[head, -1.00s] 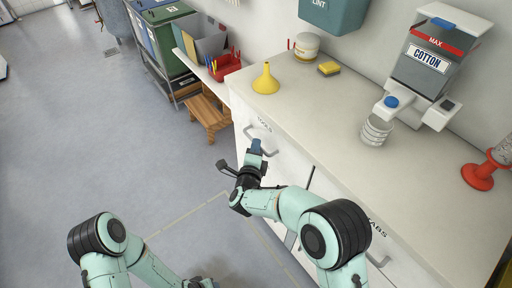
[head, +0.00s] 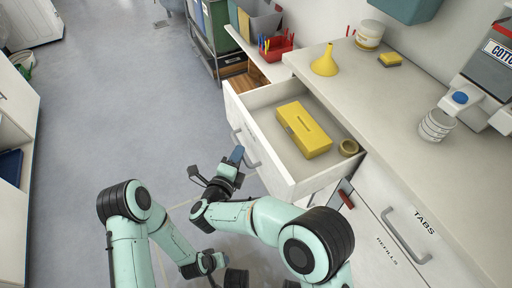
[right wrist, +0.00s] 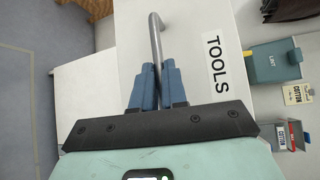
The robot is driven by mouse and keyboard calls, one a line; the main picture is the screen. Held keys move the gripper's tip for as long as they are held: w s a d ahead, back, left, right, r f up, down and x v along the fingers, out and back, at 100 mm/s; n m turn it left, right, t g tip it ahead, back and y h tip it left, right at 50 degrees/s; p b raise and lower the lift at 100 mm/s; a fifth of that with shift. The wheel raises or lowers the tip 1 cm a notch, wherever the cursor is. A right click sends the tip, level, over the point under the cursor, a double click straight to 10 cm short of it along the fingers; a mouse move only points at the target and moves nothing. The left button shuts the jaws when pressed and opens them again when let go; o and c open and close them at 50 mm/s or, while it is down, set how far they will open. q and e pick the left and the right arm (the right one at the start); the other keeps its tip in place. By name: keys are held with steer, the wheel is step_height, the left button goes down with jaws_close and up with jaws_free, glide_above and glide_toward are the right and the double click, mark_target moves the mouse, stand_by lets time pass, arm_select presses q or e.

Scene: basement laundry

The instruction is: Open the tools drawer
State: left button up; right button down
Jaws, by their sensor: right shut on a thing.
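The tools drawer (head: 278,182) stands pulled out from the white counter in the head view. A yellow case (head: 304,129) and a small olive ring-shaped roll (head: 348,148) lie inside it. My right gripper (head: 238,154) is at the drawer front, shut on its grey bar handle (head: 253,160). In the right wrist view the blue fingers (right wrist: 157,86) close on both sides of the handle (right wrist: 156,38), beside the TOOLS label (right wrist: 215,66).
The counter (head: 400,115) carries a yellow funnel (head: 325,62), a sponge (head: 390,60), a tub (head: 369,35) and a cotton dispenser (head: 486,75). Another handle (head: 405,236) is on the front at right. The floor (head: 125,110) left of the drawer is clear.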

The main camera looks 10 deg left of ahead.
arm_select(q)
steer(key=shift+a, duration=0.1)
arm_select(e)
steer(key=shift+s+a, duration=0.55)
steer(key=shift+a, duration=0.2)
steer(key=shift+s+a, duration=0.55)
steer(key=shift+a, duration=0.2)
steer(key=c, duration=1.2)
jaws_free()
steer(key=shift+o, duration=0.2)
arm_select(q)
steer(key=shift+f, duration=0.1)
